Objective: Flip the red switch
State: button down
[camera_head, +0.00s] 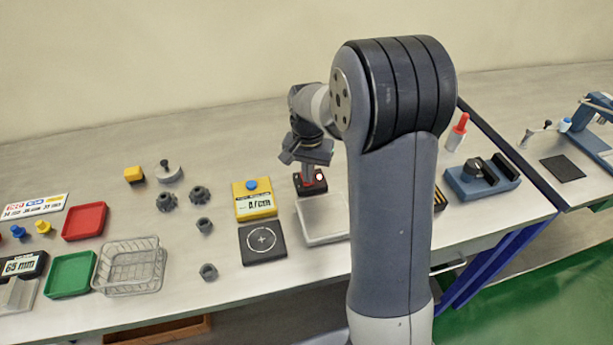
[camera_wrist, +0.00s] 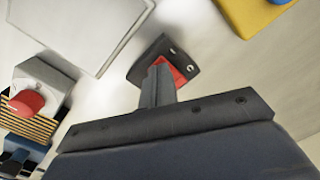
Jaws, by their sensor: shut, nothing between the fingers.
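The red switch (camera_wrist: 178,72) sits in a small dark housing on the table, and its red part shows just beyond my fingertips in the wrist view. In the head view the switch (camera_head: 318,183) stands behind the pale tray, partly covered by my gripper. My gripper (camera_head: 306,178) points down over it, and in the wrist view its shut fingers (camera_wrist: 157,75) overlap the housing and part of the red rocker. I cannot tell whether the fingertips touch the switch. Nothing is held between the fingers.
A pale tray (camera_head: 329,238) lies just in front of the switch. A yellow box with a blue button (camera_head: 251,185) stands to the left, behind a black pad (camera_head: 280,250). Several dark knobs stand further left.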

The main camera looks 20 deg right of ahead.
jog(key=shift+r+p, duration=2.8)
jog(key=shift+r, duration=0.65)
jog(key=shift+f, duration=0.1)
